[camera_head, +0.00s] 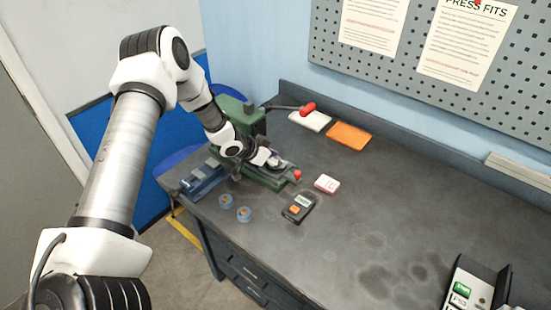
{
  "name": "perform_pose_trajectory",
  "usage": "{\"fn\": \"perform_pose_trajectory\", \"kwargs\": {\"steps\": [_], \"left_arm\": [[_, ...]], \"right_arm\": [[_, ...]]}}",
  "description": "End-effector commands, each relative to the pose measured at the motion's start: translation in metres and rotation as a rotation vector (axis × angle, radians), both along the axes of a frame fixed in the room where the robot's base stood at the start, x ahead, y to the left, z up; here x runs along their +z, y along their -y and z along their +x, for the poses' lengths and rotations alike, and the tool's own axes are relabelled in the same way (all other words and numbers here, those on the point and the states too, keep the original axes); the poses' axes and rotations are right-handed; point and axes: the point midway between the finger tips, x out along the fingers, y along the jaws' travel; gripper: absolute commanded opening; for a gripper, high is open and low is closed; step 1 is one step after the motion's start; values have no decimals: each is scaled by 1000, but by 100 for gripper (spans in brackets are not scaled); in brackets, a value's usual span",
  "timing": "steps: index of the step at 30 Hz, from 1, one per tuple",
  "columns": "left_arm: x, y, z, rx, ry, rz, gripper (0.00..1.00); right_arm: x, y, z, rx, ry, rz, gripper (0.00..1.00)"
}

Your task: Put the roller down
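My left gripper (268,158) reaches in from the left and sits at the front of the green press (243,113), over the press base. Small pale and dark shapes show at its fingertips, but they are too small to tell a held part from the fingers. I cannot pick out the roller for certain, and I cannot tell whether the fingers are open or shut. Two small blue-grey round pieces with brownish centres, one at left (225,201) and one at right (244,213), stand on the bench in front of the press. My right gripper is not in view.
A blue vise-like fixture (203,181) is left of the press. The press lever has a red knob (308,109). A dark meter (298,208), a pink-white box (326,184), an orange pad (348,136) and a black device (471,286) lie on the bench (370,215). Its middle is clear.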

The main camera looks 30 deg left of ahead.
Motion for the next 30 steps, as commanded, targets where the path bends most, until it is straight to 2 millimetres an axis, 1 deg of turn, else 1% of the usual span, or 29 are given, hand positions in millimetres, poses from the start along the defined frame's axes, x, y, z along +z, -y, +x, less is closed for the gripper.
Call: {"fn": "perform_pose_trajectory", "kwargs": {"steps": [1, 11, 15, 16, 19, 25, 27, 30], "left_arm": [[-6, 0, -4, 1, -15, 1, 52], [-6, 0, -6, 1, -19, 1, 52], [11, -1, -6, 4, -16, -2, 52], [12, -3, -10, 7, -15, -3, 52], [30, -9, -26, 6, -9, -9, 52], [73, -25, -61, 6, -3, -11, 52], [86, -28, -69, 6, -8, -7, 52], [92, -32, -75, 6, -7, -4, 52]], "right_arm": [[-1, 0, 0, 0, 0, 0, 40], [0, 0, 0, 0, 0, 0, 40], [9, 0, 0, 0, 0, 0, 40], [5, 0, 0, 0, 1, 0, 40], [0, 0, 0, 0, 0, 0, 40], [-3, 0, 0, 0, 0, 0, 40], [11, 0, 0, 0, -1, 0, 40], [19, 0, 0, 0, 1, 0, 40]]}}
